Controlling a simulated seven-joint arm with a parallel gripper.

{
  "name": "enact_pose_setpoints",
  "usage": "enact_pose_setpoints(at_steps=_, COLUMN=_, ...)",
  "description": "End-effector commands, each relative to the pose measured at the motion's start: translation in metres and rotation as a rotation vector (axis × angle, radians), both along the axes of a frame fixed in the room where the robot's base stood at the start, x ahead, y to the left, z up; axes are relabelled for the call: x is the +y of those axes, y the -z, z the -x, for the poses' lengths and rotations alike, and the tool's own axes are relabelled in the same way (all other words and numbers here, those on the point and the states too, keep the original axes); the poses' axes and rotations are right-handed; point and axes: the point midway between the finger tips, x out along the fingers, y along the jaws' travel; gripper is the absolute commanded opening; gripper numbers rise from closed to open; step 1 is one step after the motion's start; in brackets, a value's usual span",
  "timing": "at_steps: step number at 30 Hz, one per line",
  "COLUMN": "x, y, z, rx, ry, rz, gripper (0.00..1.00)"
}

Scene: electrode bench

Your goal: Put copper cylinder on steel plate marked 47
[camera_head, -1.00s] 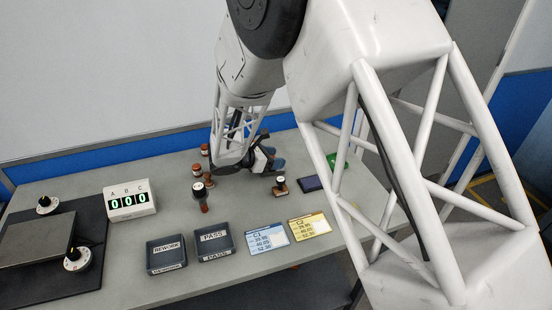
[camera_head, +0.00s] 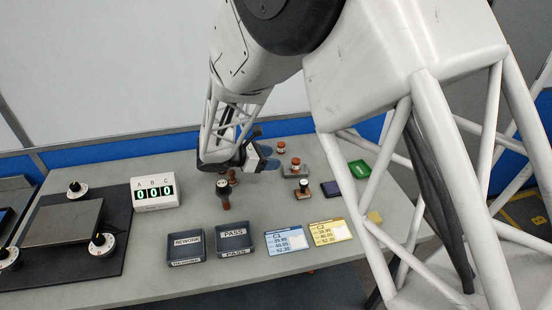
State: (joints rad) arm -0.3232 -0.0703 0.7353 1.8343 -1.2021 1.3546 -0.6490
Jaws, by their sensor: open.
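Several small copper-coloured pieces stand at the back of the bench. One reddish-brown piece with a pale band (camera_head: 281,147) and a similar one (camera_head: 296,163) on a grey block are right of my gripper (camera_head: 268,158). A brown piece (camera_head: 232,177) stands just below the gripper, partly covered. A dark-topped one (camera_head: 223,191) is in front of it. I cannot tell which is the copper cylinder. My gripper is open, its blue-grey fingers pointing right, with nothing seen between them. A grey metal plate (camera_head: 62,222) lies at left on a black base; no 47 is legible anywhere.
A display reading 000 (camera_head: 155,193) stands beside the black base with knobs. REWORK (camera_head: 186,259) and PASS (camera_head: 235,251) trays and two cards (camera_head: 286,240) line the front. A dark-topped stamp-like piece (camera_head: 304,188) and a green block (camera_head: 359,169) are at right.

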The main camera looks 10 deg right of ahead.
Motion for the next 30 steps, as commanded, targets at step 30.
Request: enact_pose_setpoints(at_steps=30, x=-0.015, y=-0.026, z=0.024, rx=-0.070, ry=0.098, rz=-0.093, gripper=0.57)
